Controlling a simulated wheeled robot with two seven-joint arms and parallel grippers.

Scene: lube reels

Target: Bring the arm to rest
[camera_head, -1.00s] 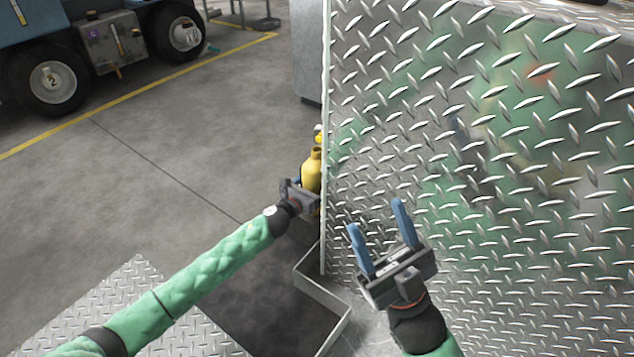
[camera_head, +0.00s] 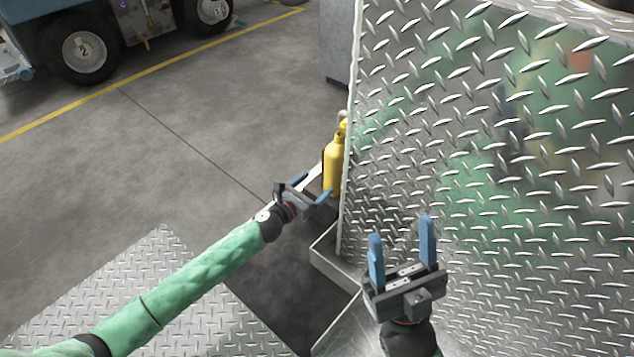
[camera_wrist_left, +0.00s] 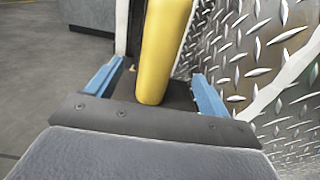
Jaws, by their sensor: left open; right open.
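My left arm is green and reaches in from the left in the head view. Its gripper (camera_head: 311,187) is open, with blue fingers spread near a yellow bottle (camera_head: 334,165). In the left wrist view the same bottle (camera_wrist_left: 162,50) stands beyond the open fingers (camera_wrist_left: 157,88), between them in the picture; I see no finger touching it. My right gripper (camera_head: 401,248) is open and empty, its blue fingers pointing up the picture in front of the diamond-plate panel (camera_head: 470,190).
The tall diamond-plate panel fills the right side, close to both grippers. A low metal edge (camera_head: 335,262) runs at its foot. A treaded plate (camera_head: 150,300) lies at lower left. A wheeled blue vehicle (camera_head: 90,45) stands far left. Open grey floor (camera_head: 200,130) lies between.

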